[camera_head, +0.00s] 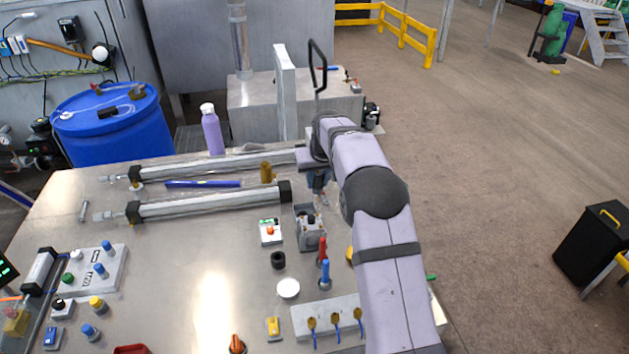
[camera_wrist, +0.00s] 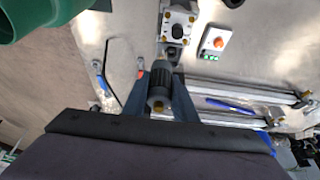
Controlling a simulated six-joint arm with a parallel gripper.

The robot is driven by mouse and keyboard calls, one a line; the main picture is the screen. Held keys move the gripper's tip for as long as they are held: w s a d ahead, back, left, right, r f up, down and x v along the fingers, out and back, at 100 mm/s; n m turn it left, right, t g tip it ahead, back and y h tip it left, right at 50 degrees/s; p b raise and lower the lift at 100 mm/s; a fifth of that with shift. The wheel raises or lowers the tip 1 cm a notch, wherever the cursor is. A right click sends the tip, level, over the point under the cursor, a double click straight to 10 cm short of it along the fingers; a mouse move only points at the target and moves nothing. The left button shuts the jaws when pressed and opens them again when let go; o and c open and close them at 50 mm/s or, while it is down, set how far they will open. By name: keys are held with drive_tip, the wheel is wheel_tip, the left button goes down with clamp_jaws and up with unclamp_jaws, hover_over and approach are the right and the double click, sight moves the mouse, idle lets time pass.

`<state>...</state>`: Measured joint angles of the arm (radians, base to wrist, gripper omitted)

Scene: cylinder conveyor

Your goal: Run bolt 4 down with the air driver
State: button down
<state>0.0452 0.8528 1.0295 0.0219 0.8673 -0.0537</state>
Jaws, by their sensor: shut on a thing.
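My gripper (camera_head: 318,178) hangs over the steel table, just beyond a grey square block (camera_head: 311,232). In the wrist view my gripper (camera_wrist: 158,98) has its two blue-grey fingers on either side of the dark cylindrical air driver (camera_wrist: 158,88) and is shut on it. The driver's narrow end points toward the block, which shows in the wrist view (camera_wrist: 180,25) with a pale plate, a dark centre hole and brass-coloured bolts at its corners. The bolt numbers cannot be read. I cannot tell whether the driver's tip touches a bolt.
Two long cylinders (camera_head: 205,204) lie on the table to the left, with a blue pen-like item (camera_head: 202,184) between them. A small box with an orange button (camera_head: 270,231) stands left of the block. The table's left centre is clear.

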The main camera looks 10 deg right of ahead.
sight(317, 192)
drive_tip(key=shift+f, duration=0.15)
wheel_tip(317, 192, down, 3)
drive_tip(key=b, duration=0.3)
drive_tip(key=shift+f, duration=0.15)
drive_tip(key=shift+f+b, duration=0.4)
drive_tip(key=shift+f, duration=0.25)
drive_tip(key=shift+f, duration=0.55)
idle(2.1)
drive_tip(key=shift+s+f, duration=0.3)
drive_tip(key=shift+f, duration=0.1)
idle(1.3)
drive_tip(key=shift+w+r+p, duration=0.25)
drive_tip(key=shift+r+p, duration=0.35)
drive_tip(key=shift+r, duration=0.4)
wheel_tip(317, 192, up, 2)
drive_tip(key=shift+s+r+p, duration=0.1)
drive_tip(key=shift+r+p, duration=0.05)
drive_tip(key=shift+p, duration=0.6)
drive_tip(key=shift+r+p, duration=0.85)
drive_tip(key=shift+r, duration=0.35)
